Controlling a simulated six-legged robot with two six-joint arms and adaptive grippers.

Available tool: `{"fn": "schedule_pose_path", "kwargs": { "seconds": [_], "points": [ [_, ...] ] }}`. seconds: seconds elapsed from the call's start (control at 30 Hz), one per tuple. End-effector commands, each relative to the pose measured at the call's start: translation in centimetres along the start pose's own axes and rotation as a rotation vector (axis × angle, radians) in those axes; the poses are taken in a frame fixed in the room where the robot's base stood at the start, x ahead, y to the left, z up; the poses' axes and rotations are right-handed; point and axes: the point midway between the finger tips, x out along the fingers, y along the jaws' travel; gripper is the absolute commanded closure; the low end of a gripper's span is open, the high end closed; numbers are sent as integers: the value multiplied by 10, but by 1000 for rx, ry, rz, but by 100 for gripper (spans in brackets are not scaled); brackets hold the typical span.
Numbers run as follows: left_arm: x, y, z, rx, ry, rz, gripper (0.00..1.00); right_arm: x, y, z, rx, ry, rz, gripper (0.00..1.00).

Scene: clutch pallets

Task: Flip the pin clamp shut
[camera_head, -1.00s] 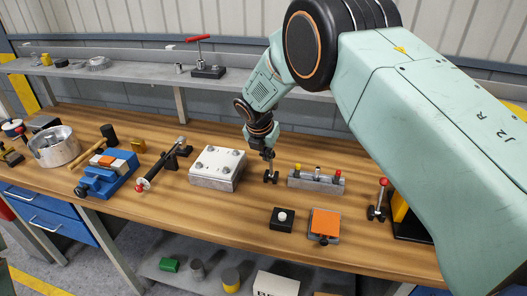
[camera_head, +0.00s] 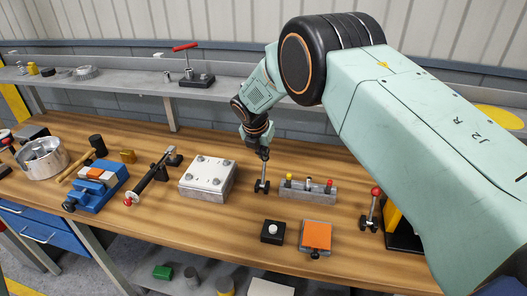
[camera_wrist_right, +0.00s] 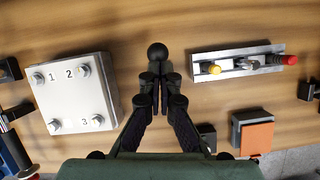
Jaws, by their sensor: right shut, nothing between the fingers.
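I cannot tell for certain which device is the pin clamp. A small lever device (camera_head: 262,184) stands on the bench directly under my right gripper, with a thin upright rod on a dark foot. In the right wrist view its round black knob (camera_wrist_right: 157,52) shows just beyond the fingertips; I cannot tell whether they touch. My right gripper (camera_head: 263,152) points down, and its fingers (camera_wrist_right: 161,82) are shut with nothing between them. Right of the lever is a grey block (camera_head: 308,195) with yellow, silver and red pins, also in the wrist view (camera_wrist_right: 237,64). My left gripper is not in view.
A bolted metal plate (camera_head: 208,178) is left of the lever. A black clamp with a red tip (camera_head: 151,180) and a blue vise (camera_head: 97,187) lie farther left. A black button box (camera_head: 272,231), orange pad (camera_head: 316,235) and red-knobbed lever (camera_head: 371,208) are at right.

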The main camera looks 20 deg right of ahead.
Motion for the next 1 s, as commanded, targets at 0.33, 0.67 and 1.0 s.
{"fn": "schedule_pose_path", "kwargs": {
  "seconds": [0.33, 0.67, 1.0],
  "points": [
    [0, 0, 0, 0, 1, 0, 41, 0, 0, 0, -1, -1, 1, 100],
    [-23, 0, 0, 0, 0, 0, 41, -22, 5, -8, -2, 1, -3, 100],
    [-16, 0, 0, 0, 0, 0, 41, -64, 12, 21, 6, 0, -2, 100]
  ]
}}
